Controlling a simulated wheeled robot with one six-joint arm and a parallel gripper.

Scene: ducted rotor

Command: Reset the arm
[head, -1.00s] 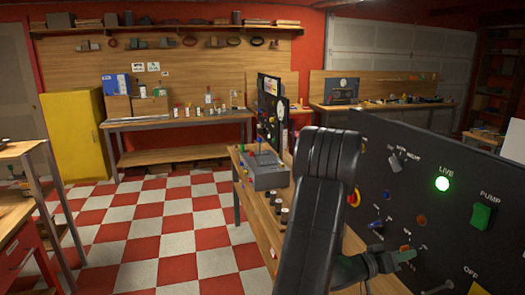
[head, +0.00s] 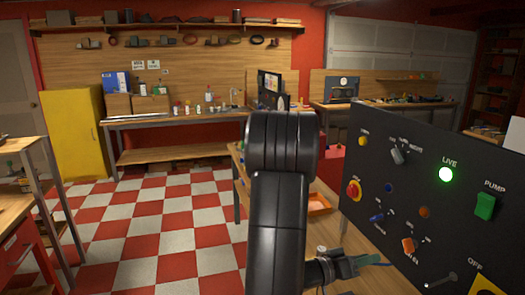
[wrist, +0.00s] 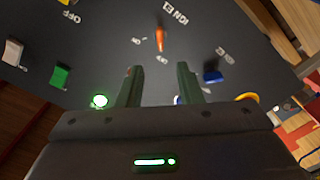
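My gripper (head: 358,264) hangs low in the head view, left of the dark control panel (head: 408,200). In the wrist view my gripper (wrist: 158,72) has its two green fingers apart, with nothing between them. An orange lever (head: 408,245) on the panel is to the right of the gripper. It also shows beyond the fingertips in the wrist view (wrist: 160,38), near the label IGN E1, and looks apart from them. My dark arm stands upright in the middle of the head view.
The panel bears a lit green LIVE lamp (head: 446,174), a green PUMP switch (head: 485,206), a red-yellow knob (head: 353,190) and a blue switch (head: 377,217). An orange tray (head: 319,204) lies behind my arm. The checkered floor (head: 150,235) at left is open.

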